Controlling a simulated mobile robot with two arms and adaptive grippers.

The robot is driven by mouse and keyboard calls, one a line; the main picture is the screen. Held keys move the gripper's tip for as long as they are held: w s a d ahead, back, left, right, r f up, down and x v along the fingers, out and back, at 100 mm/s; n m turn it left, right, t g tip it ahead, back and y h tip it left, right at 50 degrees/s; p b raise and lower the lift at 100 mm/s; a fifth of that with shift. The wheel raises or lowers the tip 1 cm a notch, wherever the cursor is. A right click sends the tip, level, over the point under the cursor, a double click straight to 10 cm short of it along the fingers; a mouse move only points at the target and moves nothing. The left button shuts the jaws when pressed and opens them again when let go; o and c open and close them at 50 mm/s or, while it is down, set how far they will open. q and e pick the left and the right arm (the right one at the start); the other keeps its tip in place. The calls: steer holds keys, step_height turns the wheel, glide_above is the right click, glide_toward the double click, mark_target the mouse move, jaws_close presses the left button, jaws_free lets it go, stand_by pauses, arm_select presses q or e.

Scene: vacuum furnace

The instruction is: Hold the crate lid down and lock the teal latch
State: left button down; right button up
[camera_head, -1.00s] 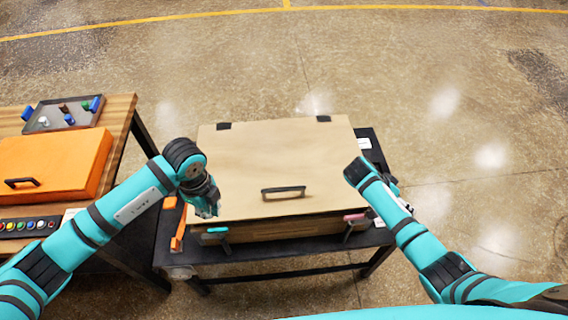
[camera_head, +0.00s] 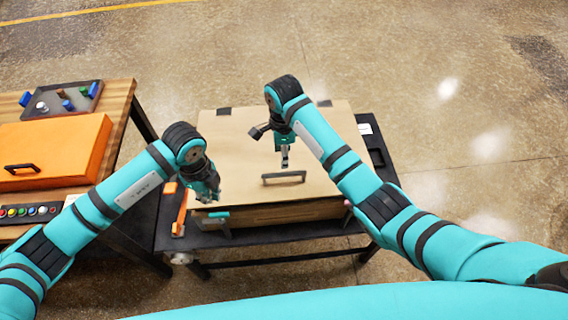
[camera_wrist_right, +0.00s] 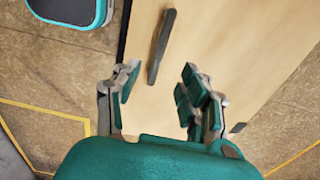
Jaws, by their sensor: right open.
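The crate lid (camera_head: 240,140) is a tan panel lying over the crate (camera_head: 285,213), with a dark bar handle (camera_head: 284,177) near its front. I cannot tell if it is fully seated. The teal latch (camera_head: 219,215) is at the crate's front left. My left gripper (camera_head: 207,196) hangs just above and left of that latch, by the lid's front left corner; its jaws are unclear. My right gripper (camera_head: 284,164) points down above the lid, just behind the handle. In the right wrist view it is open and empty (camera_wrist_right: 160,95), with the handle (camera_wrist_right: 162,47) beyond the fingers.
A pink latch (camera_head: 347,203) at the front right is mostly hidden by my right arm. The crate stands on a dark table (camera_head: 270,235) with an orange part (camera_head: 181,213) at its left. A wooden bench (camera_head: 118,100) at the left holds an orange case (camera_head: 60,145) and a tray (camera_head: 75,105).

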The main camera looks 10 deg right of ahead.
mark_target(284, 173)
step_height(284, 173, down, 10)
steer(key=shift+f, duration=0.25)
steer(key=shift+c, duration=0.2)
jaws_close()
steer(key=shift+d, duration=0.1)
